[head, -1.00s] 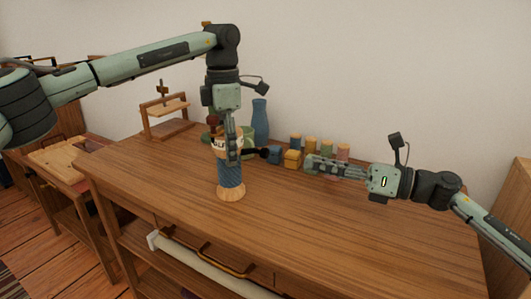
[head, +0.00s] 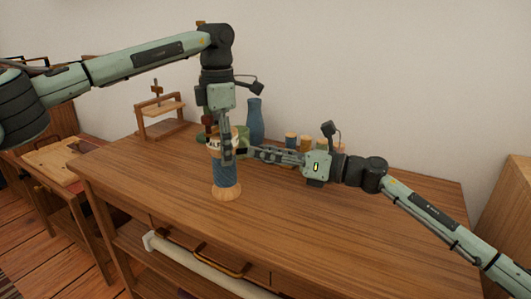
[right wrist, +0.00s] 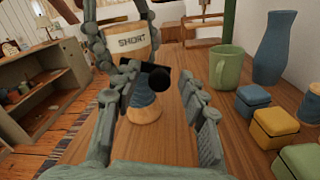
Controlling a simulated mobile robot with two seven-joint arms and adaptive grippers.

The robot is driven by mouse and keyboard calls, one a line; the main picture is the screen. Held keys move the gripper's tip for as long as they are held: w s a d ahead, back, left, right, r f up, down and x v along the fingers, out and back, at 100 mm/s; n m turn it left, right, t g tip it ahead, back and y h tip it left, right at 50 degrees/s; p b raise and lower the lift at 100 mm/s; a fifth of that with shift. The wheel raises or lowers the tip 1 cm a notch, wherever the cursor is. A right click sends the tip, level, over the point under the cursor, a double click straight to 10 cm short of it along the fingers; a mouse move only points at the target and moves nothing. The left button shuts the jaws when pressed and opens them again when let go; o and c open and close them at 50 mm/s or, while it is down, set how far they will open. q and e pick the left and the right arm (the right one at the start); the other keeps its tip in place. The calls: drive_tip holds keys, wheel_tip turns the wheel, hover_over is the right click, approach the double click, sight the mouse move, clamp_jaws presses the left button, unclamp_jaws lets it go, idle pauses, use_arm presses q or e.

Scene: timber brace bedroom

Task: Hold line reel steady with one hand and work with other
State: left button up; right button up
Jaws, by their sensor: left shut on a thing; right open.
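The line reel (head: 227,176) stands upright on the wooden table, with blue line between pale wooden ends. Its upper pale part carries a label, which reads SHORT in the right wrist view (right wrist: 134,40). My left gripper (head: 227,152) comes down from above and is shut on the upper part of the reel. A black crank with a round knob (right wrist: 159,79) sticks out from the reel's side. My right gripper (head: 252,152) is open, pointing left at the reel. In the right wrist view its fingers (right wrist: 160,90) lie either side of the crank; contact cannot be told.
A green mug (right wrist: 227,68) and a blue vase (head: 255,122) stand behind the reel. Several small lidded jars, one yellow (right wrist: 276,125), stand along the back. A wooden press (head: 160,112) is at the back left. The table's front (head: 300,230) is clear.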

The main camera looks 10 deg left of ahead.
clamp_jaws()
drive_tip(key=shift+f+m, duration=0.1)
drive_tip(key=shift+m, duration=0.2)
drive_tip(key=m, duration=0.1)
drive_tip(key=f+m, duration=0.1)
drive_tip(key=shift+s+m, duration=0.3)
drive_tip(key=m, duration=0.1)
drive_tip(key=s+f+m, duration=0.1)
drive_tip(key=m, duration=0.1)
drive_tip(key=shift+a+f+m, duration=0.1)
drive_tip(key=shift+a+m, duration=0.1)
drive_tip(key=shift+m, duration=0.1)
drive_tip(key=m, duration=0.1)
drive_tip(key=s+m, duration=0.1)
drive_tip(key=m, duration=0.2)
drive_tip(key=shift+s+a+f, duration=0.2)
drive_tip(key=shift+a+f, duration=0.05)
drive_tip(key=shift+f, duration=0.1)
drive_tip(key=shift+s+a+f+m, duration=0.1)
drive_tip(key=shift+s+m, duration=0.2)
drive_tip(key=shift+m, duration=0.45)
drive_tip(key=shift+s+a+m, duration=0.1)
drive_tip(key=shift+s+m, duration=0.15)
drive_tip(key=shift+m, duration=0.5)
